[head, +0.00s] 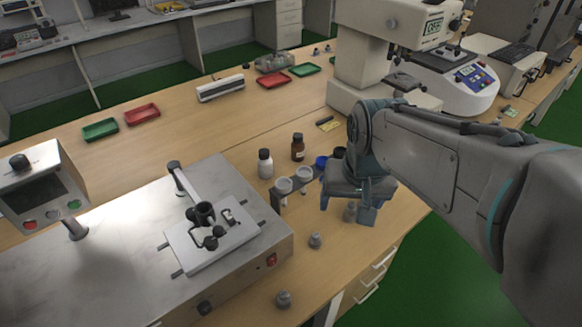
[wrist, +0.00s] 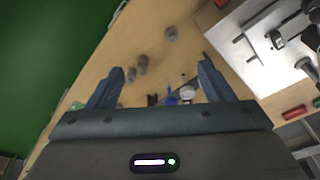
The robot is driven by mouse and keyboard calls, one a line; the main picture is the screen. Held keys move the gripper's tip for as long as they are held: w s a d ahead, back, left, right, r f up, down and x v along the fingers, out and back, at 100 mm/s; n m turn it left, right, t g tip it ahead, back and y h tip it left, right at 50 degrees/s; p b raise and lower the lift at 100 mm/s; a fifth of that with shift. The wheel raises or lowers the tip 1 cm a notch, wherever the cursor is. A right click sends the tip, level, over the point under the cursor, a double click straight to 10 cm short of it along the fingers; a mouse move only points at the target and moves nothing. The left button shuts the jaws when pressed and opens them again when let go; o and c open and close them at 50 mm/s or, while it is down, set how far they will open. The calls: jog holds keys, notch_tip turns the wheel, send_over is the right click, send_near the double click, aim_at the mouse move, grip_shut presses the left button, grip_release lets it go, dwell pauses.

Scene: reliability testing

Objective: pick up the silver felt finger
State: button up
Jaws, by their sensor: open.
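Several small grey, silver-looking pieces stand on the wooden bench; I cannot tell which is the silver felt finger. One grey piece (head: 283,299) is near the front edge, a second piece (head: 315,240) is farther back, and a third piece (head: 350,212) is close to my gripper (head: 352,208). The wrist view also shows a lone grey piece (wrist: 171,33) and two close together, a nearer one (wrist: 131,74) and a farther one (wrist: 143,61). My gripper (wrist: 161,70) is open and empty, above the bench, with its fingers apart.
A metal test machine (head: 130,255) fills the left of the bench. A holder with white cups (head: 284,186), a white bottle (head: 265,163), a brown bottle (head: 298,147) and a blue cup (head: 321,162) stand behind the pieces. The bench edge drops to green floor (head: 430,270) at right.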

jog(key=w+a+f+m+g, duration=0.1)
jog(key=w+a+m, duration=0.3)
jog(key=w, duration=0.9)
jog(key=m+g, duration=0.2)
jog(key=m, duration=0.4)
send_near(284, 187)
jog(key=f, duration=0.2)
jog(key=a+f, duration=0.1)
jog(key=f, duration=0.2)
jog(key=shift+s, duration=0.1)
jog(key=shift+d+f+p, duration=0.25)
jog(key=shift+f+p, duration=0.1)
jog(key=shift+f, duration=1.05)
jog(key=shift+d+f+p, duration=0.2)
jog(key=shift+f+p, duration=0.15)
jog(key=shift+f, duration=1.1)
jog(key=c, duration=1.1)
